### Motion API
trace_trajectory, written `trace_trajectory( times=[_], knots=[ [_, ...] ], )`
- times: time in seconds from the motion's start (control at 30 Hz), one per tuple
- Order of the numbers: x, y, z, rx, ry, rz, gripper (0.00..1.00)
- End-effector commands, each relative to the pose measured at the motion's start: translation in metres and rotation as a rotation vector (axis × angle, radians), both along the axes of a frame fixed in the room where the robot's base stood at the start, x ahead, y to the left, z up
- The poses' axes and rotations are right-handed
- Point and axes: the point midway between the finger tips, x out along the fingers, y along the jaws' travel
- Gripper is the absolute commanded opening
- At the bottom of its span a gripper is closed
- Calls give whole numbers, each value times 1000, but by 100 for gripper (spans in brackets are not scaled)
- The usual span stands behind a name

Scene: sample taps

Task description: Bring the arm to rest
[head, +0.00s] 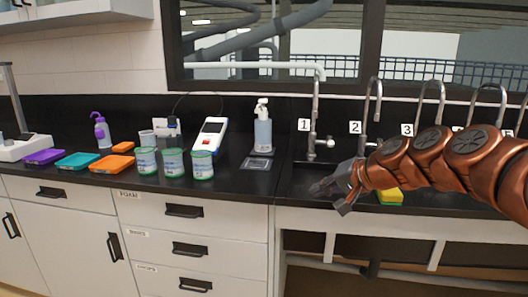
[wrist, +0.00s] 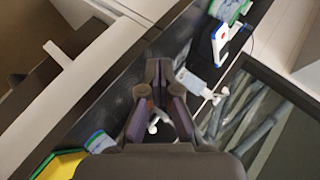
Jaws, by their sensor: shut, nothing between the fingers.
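My copper-coloured arm reaches in from the right in the head view. My gripper (head: 330,191) is over the front of the black counter, before the taps marked 1 and 2. In the wrist view my gripper (wrist: 158,66) has its fingertips close together, with nothing held. Tap 1 (head: 314,110) stands behind and to the left of the gripper, apart from it. Tap 2 (head: 373,105) and tap 3 (head: 431,95) stand further right, their lower parts partly behind my arm.
A yellow-green sponge (head: 390,196) lies below my forearm. A pump bottle (head: 263,128), several white-green tubs (head: 173,163), a handheld meter (head: 209,136) and coloured trays (head: 78,161) stand on the left counter. Drawers (head: 190,213) are below. A window is behind the taps.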

Motion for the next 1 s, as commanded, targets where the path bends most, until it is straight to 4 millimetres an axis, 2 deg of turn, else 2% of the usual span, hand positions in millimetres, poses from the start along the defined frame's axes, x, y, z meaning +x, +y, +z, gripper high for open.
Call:
trace_trajectory(
  times=[0.03, 0.1, 0.17, 0.2, 0.37, 0.4, 0.5, 0.7, 0.93, 1.0],
  knots=[
    [-24, 15, -13, -55, 32, 54, 0],
    [-58, 30, -37, -133, 87, 125, 0],
    [-87, 38, -56, -201, 132, 181, 0],
    [-108, 41, -71, -247, 171, 219, 0],
    [-191, 36, -124, -423, 320, 337, 0],
    [-212, 31, -137, -465, 363, 362, 0],
    [-259, 15, -161, -555, 458, 406, 0],
    [-328, -15, -191, -669, 610, 456, 0],
    [-387, -44, -208, -751, 753, 482, 0],
    [-399, -50, -206, -767, 780, 485, 0]
  ],
)
